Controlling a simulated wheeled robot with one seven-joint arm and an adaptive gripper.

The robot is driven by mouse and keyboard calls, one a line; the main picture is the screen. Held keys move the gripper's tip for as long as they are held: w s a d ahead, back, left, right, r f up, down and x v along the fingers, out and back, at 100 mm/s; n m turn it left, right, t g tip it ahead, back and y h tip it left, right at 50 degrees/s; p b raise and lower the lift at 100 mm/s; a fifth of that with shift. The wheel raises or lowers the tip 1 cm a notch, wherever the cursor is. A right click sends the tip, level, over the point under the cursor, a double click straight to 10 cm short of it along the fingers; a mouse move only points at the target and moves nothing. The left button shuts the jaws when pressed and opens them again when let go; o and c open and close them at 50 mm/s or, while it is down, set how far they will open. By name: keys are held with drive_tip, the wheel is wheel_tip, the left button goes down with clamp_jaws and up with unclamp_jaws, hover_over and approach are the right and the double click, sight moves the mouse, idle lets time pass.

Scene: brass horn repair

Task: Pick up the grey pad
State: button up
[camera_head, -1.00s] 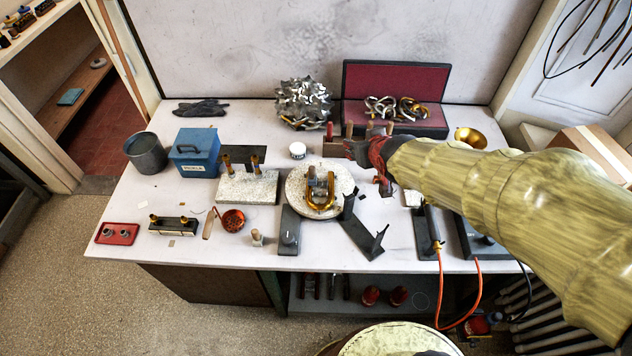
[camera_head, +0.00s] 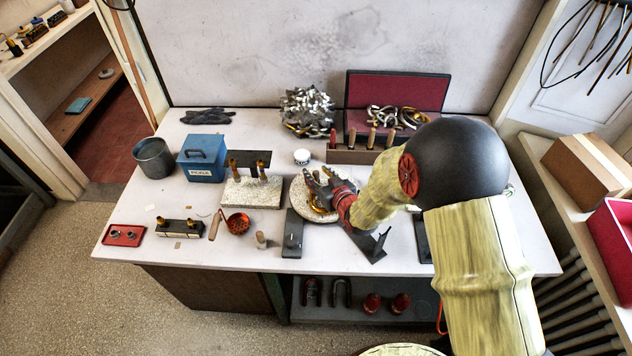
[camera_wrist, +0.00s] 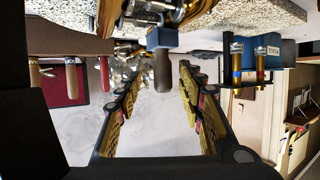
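My gripper (camera_head: 318,184) is over the round stone plate (camera_head: 298,203) in the middle of the bench. It hides most of the brass U-shaped piece there. In the wrist view my gripper (camera_wrist: 161,78) is open, its fingers well apart. A dark grey, rounded piece (camera_wrist: 162,72) under a blue-grey block (camera_wrist: 161,38) shows between the fingertips, with brass parts beside it. I cannot tell for sure whether this is the grey pad, or whether the fingers touch it.
A stone block with two brass posts (camera_head: 252,193) stands just left of my gripper. A wooden rack with handled tools (camera_head: 350,156) is behind it. A blue box (camera_head: 202,158), a bucket (camera_head: 153,157) and a red tray (camera_head: 123,235) are farther left.

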drive_tip(key=b+x, duration=0.1)
drive_tip(key=x, duration=0.4)
drive_tip(key=shift+a, duration=0.25)
drive_tip(key=c, duration=0.3)
clamp_jaws()
